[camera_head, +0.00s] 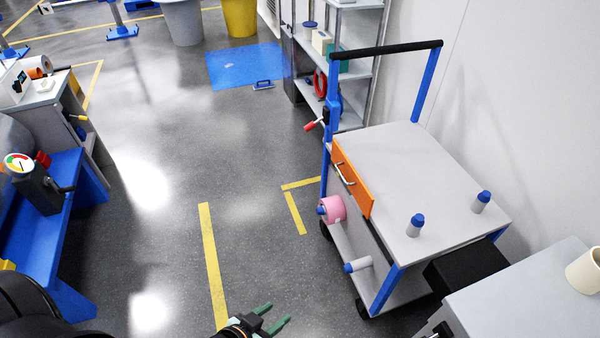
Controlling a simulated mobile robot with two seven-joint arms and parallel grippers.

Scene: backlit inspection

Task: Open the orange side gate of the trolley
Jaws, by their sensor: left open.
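The trolley (400,160) stands right of centre, with a grey top, blue posts and a black push bar. A pale metal handle (343,174) is on the gate's outer face. The gate looks shut. My left gripper (279,311) is at the bottom centre, its two green fingers spread apart with nothing between them. It is below and left of the gate, well clear of the trolley. My right gripper does not show.
A pink roll (333,208) and a blue-ended white roller (358,265) stick out at the trolley's left side. A red-handled lever (312,126) is by the rear post. A grey cabinet (530,300) and black box (466,266) stand close at right. The floor left of the trolley is clear.

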